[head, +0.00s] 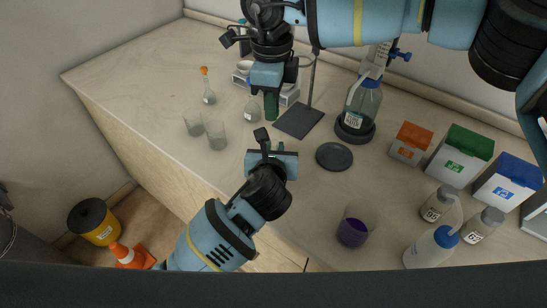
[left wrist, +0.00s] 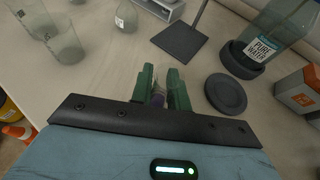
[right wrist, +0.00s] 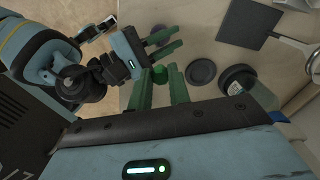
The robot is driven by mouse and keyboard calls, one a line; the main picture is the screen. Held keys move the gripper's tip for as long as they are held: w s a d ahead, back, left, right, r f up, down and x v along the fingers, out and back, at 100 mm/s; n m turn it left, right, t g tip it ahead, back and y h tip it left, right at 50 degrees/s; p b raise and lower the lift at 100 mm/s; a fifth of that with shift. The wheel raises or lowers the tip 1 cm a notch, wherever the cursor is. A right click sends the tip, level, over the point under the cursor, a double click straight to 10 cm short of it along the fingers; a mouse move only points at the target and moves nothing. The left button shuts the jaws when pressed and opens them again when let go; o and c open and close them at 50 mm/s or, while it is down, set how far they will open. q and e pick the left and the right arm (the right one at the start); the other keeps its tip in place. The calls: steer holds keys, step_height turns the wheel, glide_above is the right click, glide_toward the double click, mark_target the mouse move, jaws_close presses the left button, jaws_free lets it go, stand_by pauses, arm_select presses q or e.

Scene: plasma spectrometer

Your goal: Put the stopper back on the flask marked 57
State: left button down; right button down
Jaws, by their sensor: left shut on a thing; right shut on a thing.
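My right gripper (head: 271,104) is shut, pointing down, above and behind the left one in the head view. In the right wrist view a small round green piece (right wrist: 160,74), apparently the stopper, sits between its fingertips. The stopper and the held flask are apart. The left gripper (right wrist: 176,40) also shows there, beyond the right fingers.
An orange-stoppered flask (head: 208,90), another labelled flask (head: 252,110) and two empty beakers (head: 216,136) stand left. A stand base (head: 298,122), black disc (head: 334,157) and water bottle (head: 361,105) are right of the grippers. A purple beaker (head: 353,229), jars and boxes stand farther right.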

steer(key=shift+f, duration=2.45)
steer(key=shift+f, duration=0.1)
steer(key=shift+f, duration=0.8)
